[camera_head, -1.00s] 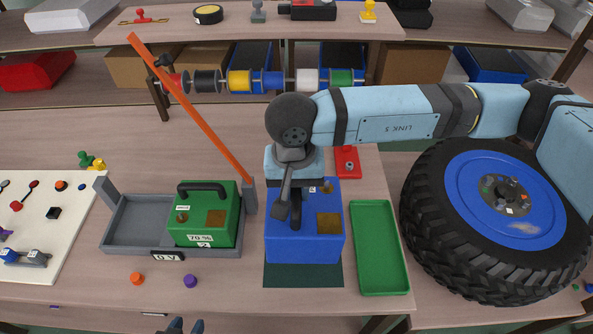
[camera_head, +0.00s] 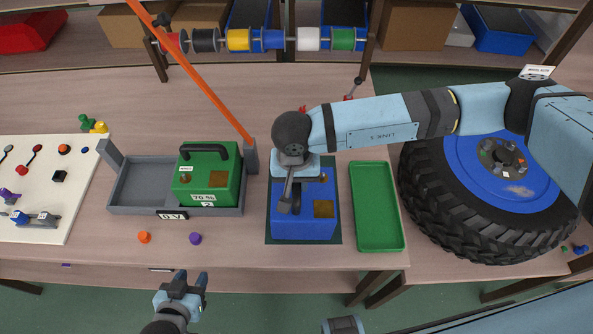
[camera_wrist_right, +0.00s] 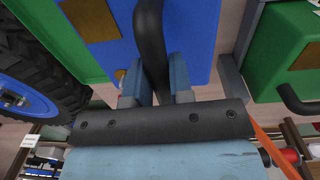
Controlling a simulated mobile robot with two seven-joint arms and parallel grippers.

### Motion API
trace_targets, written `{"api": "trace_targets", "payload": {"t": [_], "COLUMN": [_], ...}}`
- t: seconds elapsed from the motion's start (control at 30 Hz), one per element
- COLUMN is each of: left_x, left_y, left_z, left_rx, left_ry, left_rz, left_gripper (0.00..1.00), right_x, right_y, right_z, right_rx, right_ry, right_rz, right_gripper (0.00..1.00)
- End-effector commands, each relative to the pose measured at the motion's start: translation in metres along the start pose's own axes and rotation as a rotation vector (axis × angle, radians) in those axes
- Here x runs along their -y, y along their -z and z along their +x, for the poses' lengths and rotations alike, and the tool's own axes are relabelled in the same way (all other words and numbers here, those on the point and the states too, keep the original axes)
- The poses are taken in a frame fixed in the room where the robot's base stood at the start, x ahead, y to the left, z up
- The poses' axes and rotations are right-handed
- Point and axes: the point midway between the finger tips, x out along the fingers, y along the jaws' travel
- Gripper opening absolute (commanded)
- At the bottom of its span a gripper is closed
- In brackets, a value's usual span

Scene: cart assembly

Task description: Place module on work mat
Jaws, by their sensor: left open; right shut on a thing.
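The blue module (camera_head: 305,222) has a dark handle and a brown square on top. My right gripper (camera_head: 297,195) is above it and shut on the handle, which also shows between the fingers in the right wrist view (camera_wrist_right: 151,50). The module is upright over the dark green work mat (camera_head: 268,232), whose edges show around it. It sits at or very close to the mat; I cannot tell whether its underside touches. My left gripper (camera_head: 186,284) is open and empty, in front of the table's front edge.
A green module (camera_head: 208,182) marked 70 % stands in a grey tray (camera_head: 138,186) at left, with an orange bar (camera_head: 205,85) slanting above. A green tray (camera_head: 377,208) lies close to the mat's right. A large wheel (camera_head: 480,190) is further right. A white board (camera_head: 45,195) holds small parts.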

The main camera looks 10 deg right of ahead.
Motion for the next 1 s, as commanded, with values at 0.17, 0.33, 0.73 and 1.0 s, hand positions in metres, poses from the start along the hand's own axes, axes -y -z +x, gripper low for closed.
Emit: {"api": "trace_targets", "payload": {"t": [0.17,0.33,0.73,1.0], "left_x": [0.0,0.0,0.0,0.001], "left_y": [0.005,0.006,0.005,-0.003], "left_z": [-0.002,-0.002,-0.002,0.004], "left_rx": [-0.003,-0.006,-0.006,-0.005], "left_ry": [0.0,0.001,0.001,0.0], "left_rz": [0.0,0.0,0.0,0.0], "left_gripper": [0.43,0.43,0.43,0.43], "right_x": [0.002,0.002,0.0,0.001], "right_y": [0.001,0.001,0.0,0.001], "right_z": [0.009,0.011,0.013,-0.019], "right_rx": [-0.004,-0.004,-0.001,-0.004], "right_ry": [0.005,0.004,0.001,0.004], "right_rz": [-0.001,-0.001,-0.001,-0.001], "right_gripper": [0.0,0.0,0.46,0.46]}}
